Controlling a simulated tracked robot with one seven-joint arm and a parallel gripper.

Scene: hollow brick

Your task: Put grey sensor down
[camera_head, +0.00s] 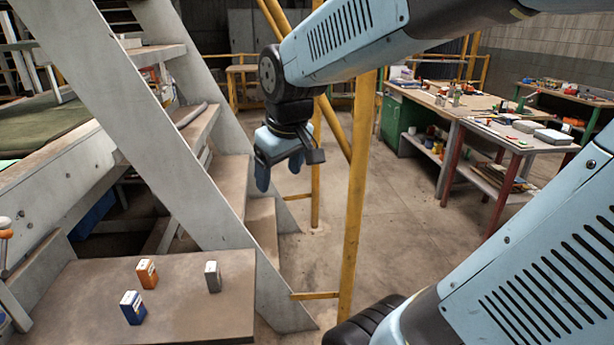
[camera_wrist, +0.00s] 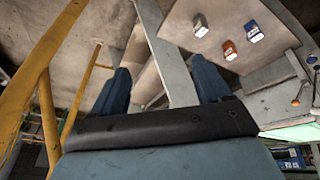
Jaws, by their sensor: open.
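The grey sensor (camera_head: 212,276) is a small upright block on the brown table (camera_head: 200,315) at the lower left of the head view. It also shows in the wrist view (camera_wrist: 200,25). My gripper (camera_head: 279,176) is open and empty, raised in the air to the right of and above the table, apart from the sensor. In the wrist view its two fingers (camera_wrist: 163,88) are spread wide, with a grey stair beam visible between them. The sensor lies beyond the right finger in that view.
An orange block (camera_head: 147,273) and a blue block (camera_head: 133,307) stand on the same table, left of the sensor. A grey staircase beam (camera_head: 150,130) and a yellow post (camera_head: 358,200) stand close to my arm. Cluttered workbenches (camera_head: 455,100) are at the back right.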

